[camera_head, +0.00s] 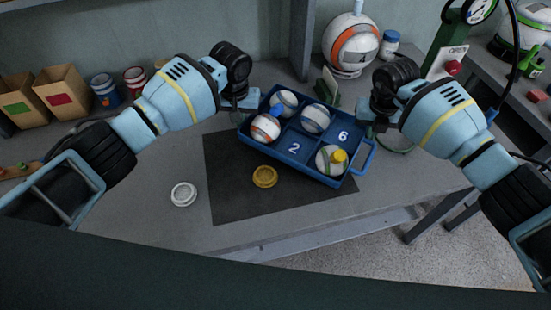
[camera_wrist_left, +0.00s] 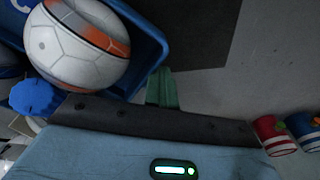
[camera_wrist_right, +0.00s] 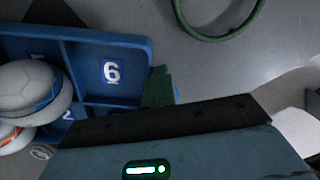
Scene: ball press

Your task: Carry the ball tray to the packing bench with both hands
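The blue ball tray (camera_head: 318,178) rests on the workbench, partly over a dark mat. It holds several balls, such as an orange-striped one (camera_head: 264,129) and one under a yellow knob (camera_head: 338,157). Compartments 2 and 6 look empty. A blue loop handle (camera_head: 369,158) shows at its right end. My left gripper (camera_head: 243,103) is at the tray's left end; its green fingers (camera_wrist_left: 162,90) look together beside the tray wall. My right gripper (camera_head: 366,116) is near the far right corner; its green fingers (camera_wrist_right: 158,87) also look together beside the wall. I see no grip on the tray.
A white disc (camera_head: 184,194) and a gold disc (camera_head: 265,177) lie in front of the tray. A green ring (camera_head: 397,141) lies right of it. Cartons (camera_head: 62,92) and cans stand back left; a large ball (camera_head: 351,43) stands behind. The bench's front left is clear.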

